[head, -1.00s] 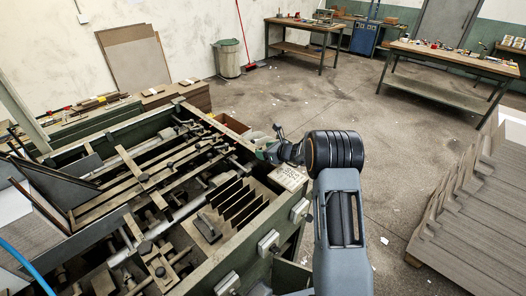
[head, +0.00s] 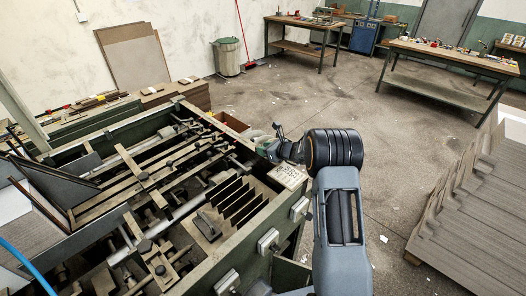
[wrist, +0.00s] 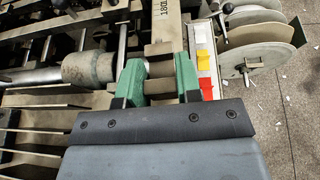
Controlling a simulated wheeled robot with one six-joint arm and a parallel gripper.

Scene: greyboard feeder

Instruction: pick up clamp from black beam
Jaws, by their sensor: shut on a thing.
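My gripper (wrist: 159,68) shows in the wrist view with two green fingers shut on a small grey-brown piece, which I take for the clamp (wrist: 158,87). Only part of this piece shows between the fingers; the rest is hidden by my gripper's dark front. A pale bar marked with digits (wrist: 164,28) lies just beyond the fingertips. In the head view my gripper (head: 269,149) is at the far right corner of the machine; the held piece cannot be made out there. I cannot tell which bar is the black beam, or whether the piece still touches it.
The green-framed machine (head: 243,242) holds many bars, rods and knobs close together. A panel with yellow and red blocks (wrist: 203,62) and pale discs (wrist: 262,60) stand right of my gripper. A stack of grey boards (head: 475,220) stands at right. The floor between is mostly clear.

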